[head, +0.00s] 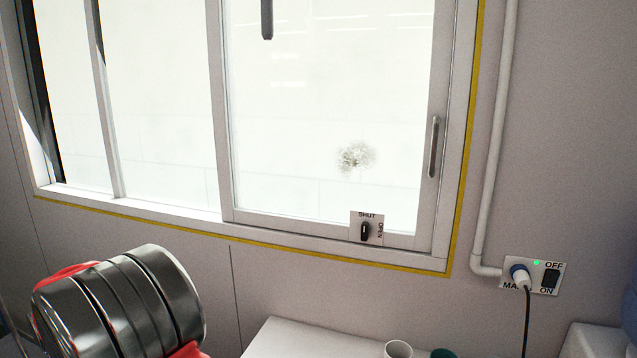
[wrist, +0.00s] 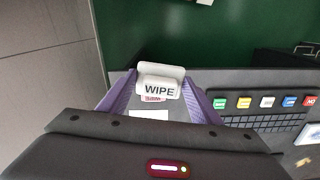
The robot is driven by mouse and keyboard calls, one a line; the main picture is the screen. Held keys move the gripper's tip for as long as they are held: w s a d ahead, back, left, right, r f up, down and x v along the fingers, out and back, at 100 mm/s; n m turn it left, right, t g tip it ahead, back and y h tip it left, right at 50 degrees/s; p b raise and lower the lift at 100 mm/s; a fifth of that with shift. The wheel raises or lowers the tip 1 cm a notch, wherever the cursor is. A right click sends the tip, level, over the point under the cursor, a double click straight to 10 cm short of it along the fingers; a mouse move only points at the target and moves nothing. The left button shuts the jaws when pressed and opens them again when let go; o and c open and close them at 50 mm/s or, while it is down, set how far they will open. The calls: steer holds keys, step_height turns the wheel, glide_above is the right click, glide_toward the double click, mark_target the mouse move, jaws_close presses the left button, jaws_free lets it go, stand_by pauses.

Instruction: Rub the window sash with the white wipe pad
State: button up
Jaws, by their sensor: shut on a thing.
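The window sash (head: 228,130) is a pale framed sliding pane on the right part of the window in the head view. My gripper (wrist: 158,78) has purple fingers and is shut on the white wipe pad (wrist: 158,89), lettered WIPE, in the wrist view. Gripper and pad are not visible in the head view. The sash is not visible in the wrist view.
A switch plate with a plugged cable (head: 532,275) and a pipe (head: 495,140) are on the wall right of the window. A white surface (head: 310,340) with cups (head: 398,349) lies below. The wrist view shows a dark panel with several coloured buttons (wrist: 266,102) at right.

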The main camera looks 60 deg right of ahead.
steer(key=w+d+r+m+t+y, duration=0.2)
steer(key=w+d+r+m+y, duration=0.1)
steer(key=w+d+r+m, duration=0.45)
steer(key=s+d+r+m+t+h, duration=0.2)
steer(key=d+r+m+t, duration=0.3)
steer(key=d+r, duration=0.4)
steer(key=s+d+r+m+t+h, duration=0.2)
steer(key=d+r+m+t, duration=0.1)
steer(key=d+r+m, duration=0.6)
steer(key=s+d+r+m+t+h, duration=0.1)
steer(key=s+d+r+m+h, duration=0.15)
steer(key=s+d, duration=0.2)
steer(key=s+d+r+m+h, duration=0.2)
steer(key=s+d+r+h, duration=0.2)
steer(key=d, duration=0.2)
steer(key=s+d+r+m+g+h, duration=0.2)
steer(key=s+d+r+m+h, duration=0.1)
steer(key=s, duration=0.4)
steer(key=s+d+r+m+g+h, duration=0.3)
steer(key=s+r+h, duration=0.1)
steer(key=s, duration=0.4)
steer(key=s+d+r+m+g+h, duration=0.3)
steer(key=s, duration=0.5)
steer(key=shift+d+r, duration=0.3)
steer(key=shift+d, duration=0.05)
steer(key=shift+d, duration=0.15)
steer(key=shift+w+d, duration=0.25)
steer(key=shift+d, duration=1.2)
steer(key=shift+w+d, duration=0.2)
steer(key=shift+d, duration=1.2)
